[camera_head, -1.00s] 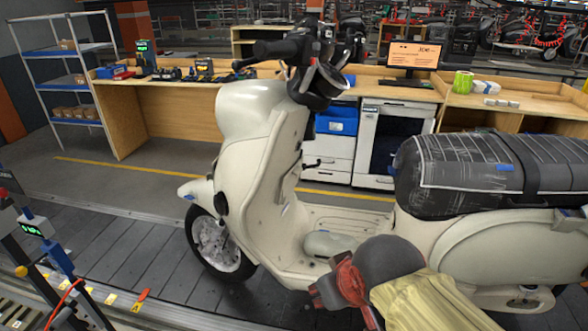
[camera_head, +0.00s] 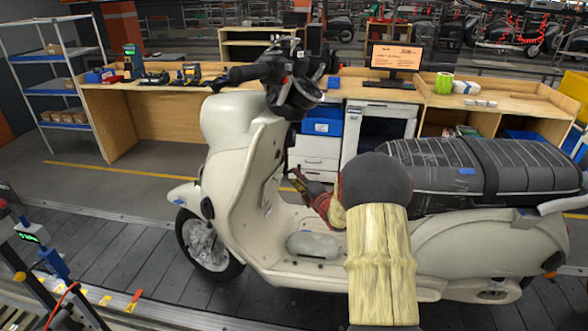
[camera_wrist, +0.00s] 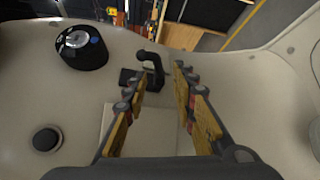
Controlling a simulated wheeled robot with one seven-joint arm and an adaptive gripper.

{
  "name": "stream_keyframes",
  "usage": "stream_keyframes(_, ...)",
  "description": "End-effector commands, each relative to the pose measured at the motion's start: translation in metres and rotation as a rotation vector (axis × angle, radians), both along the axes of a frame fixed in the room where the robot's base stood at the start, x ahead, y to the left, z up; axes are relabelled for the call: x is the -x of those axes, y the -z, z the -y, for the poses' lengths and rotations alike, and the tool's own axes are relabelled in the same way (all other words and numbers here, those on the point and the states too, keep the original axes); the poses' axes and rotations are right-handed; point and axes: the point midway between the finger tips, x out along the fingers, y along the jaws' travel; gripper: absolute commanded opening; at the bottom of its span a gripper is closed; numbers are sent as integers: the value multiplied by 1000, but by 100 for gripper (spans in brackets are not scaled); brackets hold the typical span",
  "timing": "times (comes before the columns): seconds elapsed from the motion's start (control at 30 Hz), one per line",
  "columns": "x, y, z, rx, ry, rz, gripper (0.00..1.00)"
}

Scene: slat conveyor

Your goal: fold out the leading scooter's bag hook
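The cream scooter (camera_head: 228,190) stands upright on the slat conveyor, front wheel to the left. Its bag hook (camera_wrist: 155,66) is a small curved black part on the inner face of the leg shield, with a dark base beside it. In the wrist view the hook lies just ahead of my fingertips, nearer the left one; contact cannot be told. In the head view my gripper (camera_head: 297,182) is close behind the leg shield, below the handlebar, and the hook is hard to make out there.
A black ignition lock (camera_wrist: 82,47) and a round black knob (camera_wrist: 46,139) sit on the panel left of the fingers. The wrapped seat (camera_head: 470,170) is right of my arm. The footboard (camera_head: 300,225) lies below. A wooden workbench (camera_head: 170,105) stands behind.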

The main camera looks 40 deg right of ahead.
Motion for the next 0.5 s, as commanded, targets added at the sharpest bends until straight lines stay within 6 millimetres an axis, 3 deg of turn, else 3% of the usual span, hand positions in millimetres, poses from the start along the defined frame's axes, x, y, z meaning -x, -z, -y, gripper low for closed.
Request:
stream_keyframes(0.2,15,14,16,280,-102,149,27)
stream_keyframes(0.4,31,19,16,420,-137,241,27)
stream_keyframes(0.5,29,18,16,443,-141,256,27)
